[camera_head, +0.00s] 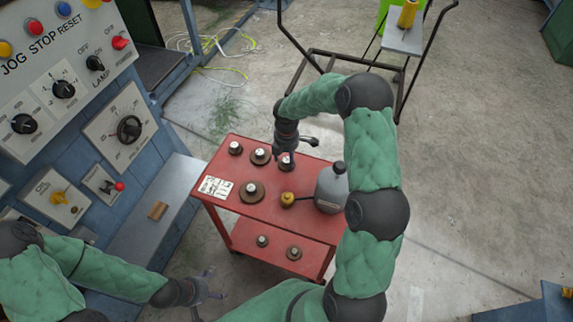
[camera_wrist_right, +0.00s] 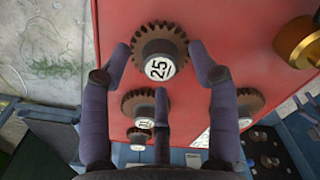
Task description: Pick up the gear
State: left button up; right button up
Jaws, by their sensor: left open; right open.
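A brown toothed gear marked 25 (camera_wrist_right: 160,66) is on the red cart top (camera_wrist_right: 235,25) in the right wrist view. My right gripper (camera_wrist_right: 161,78) is open, with its fingers spread around this gear and nothing held; whether they touch it is unclear. My left gripper (camera_head: 207,292) is open and empty, low in front of the cart.
A grey can (camera_head: 331,190) and a brass piece (camera_head: 288,199) stand on the cart's right part. Two gears (camera_head: 262,241) (camera_head: 293,253) sit on the lower shelf. A blue machine with a control panel (camera_head: 60,75) is at left. Open floor lies to the right.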

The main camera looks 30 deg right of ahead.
aim_at(287, 159)
jog(key=shift+f, duration=0.25)
grip_shut()
jog(key=shift+r, duration=0.1)
jog(key=shift+r, duration=0.5)
notch_tip(287, 159, up, 2)
jog(key=shift+r+p, duration=0.15)
jog(key=shift+p, duration=0.55)
jog(key=s+a+r+p, duration=0.2)
jog(key=s+a+r, duration=0.1)
jog(key=s+r, duration=0.6)
jog(key=s, duration=0.4)
jog(key=shift+s+a+r+p, duration=0.2)
jog(key=shift+s+r+p, duration=0.1)
jog(key=shift+p, duration=0.1)
